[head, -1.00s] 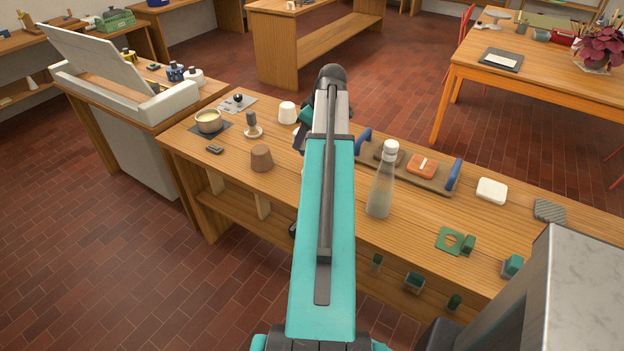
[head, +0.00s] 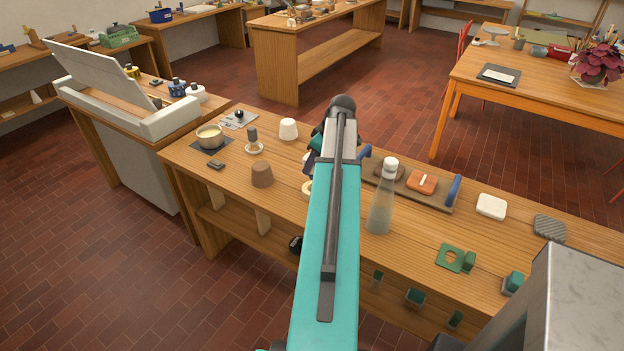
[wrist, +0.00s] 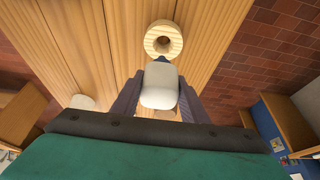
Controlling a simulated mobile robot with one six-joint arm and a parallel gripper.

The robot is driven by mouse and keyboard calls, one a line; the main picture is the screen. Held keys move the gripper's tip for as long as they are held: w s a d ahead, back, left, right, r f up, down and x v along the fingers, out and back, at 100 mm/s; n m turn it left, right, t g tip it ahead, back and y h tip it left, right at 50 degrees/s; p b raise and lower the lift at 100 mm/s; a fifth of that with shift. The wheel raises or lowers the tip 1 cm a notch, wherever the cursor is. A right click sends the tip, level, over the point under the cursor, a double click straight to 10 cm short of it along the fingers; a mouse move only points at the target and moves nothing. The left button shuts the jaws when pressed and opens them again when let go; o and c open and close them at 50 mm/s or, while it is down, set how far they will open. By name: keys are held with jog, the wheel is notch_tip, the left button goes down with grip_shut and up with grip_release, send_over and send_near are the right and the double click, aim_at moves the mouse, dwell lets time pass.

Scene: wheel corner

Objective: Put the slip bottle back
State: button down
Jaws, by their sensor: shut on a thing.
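My gripper (wrist: 160,82) is shut on a white, rounded object that I take to be the slip bottle (wrist: 160,92). Both fingers press on its sides, and a small dark tip shows at its far end. Just beyond that tip in the wrist view is a pale wooden ring (wrist: 149,40) with a round hole. The tip and ring look close; I cannot tell if they touch. In the head view the ring (head: 307,188) peeks out left of my teal arm, on the workbench (head: 225,185) near its front edge.
A brown cup (head: 261,174) and a white cup (head: 288,129) stand left of my arm. A green holder (head: 455,258) is further right.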

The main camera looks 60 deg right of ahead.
jog(key=shift+f, duration=0.85)
jog(key=shift+f, duration=0.15)
jog(key=shift+f+p, duration=0.8)
jog(key=shift+f, duration=1.35)
jog(key=c, duration=1)
grip_release()
jog(key=shift+c, duration=0.2)
jog(key=shift+f, duration=0.2)
